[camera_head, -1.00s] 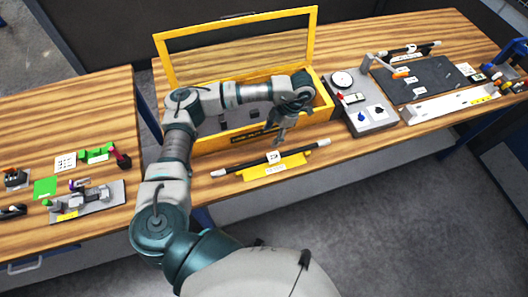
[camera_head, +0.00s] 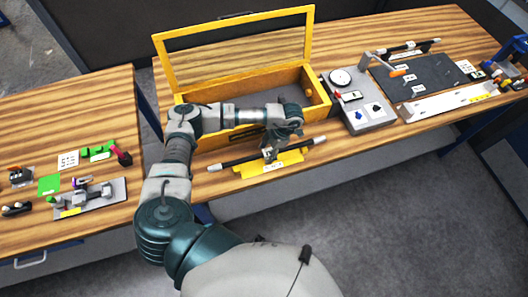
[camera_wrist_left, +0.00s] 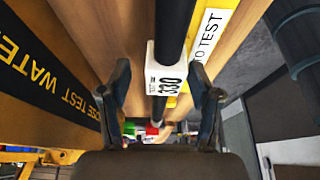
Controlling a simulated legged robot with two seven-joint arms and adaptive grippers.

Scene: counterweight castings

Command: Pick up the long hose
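The long hose (camera_head: 238,161) is a black tube with white ends. It lies on a yellow cradle (camera_head: 250,172) at the table's front edge, before the yellow box. In the left wrist view the hose (camera_wrist_left: 174,30) carries a white tag (camera_wrist_left: 163,82) reading 330. My left gripper (camera_head: 268,152) is over the middle of the hose. In the left wrist view the left gripper (camera_wrist_left: 158,72) is open, with one finger on each side of the hose and visible gaps. My right gripper is not in view.
A yellow box (camera_head: 170,75) with its framed lid raised stands behind the hose. A gauge unit (camera_head: 370,118) stands to its right. Another black tube (camera_head: 402,48) lies at the back right. Small parts and a grey fixture (camera_head: 112,198) are on the left table.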

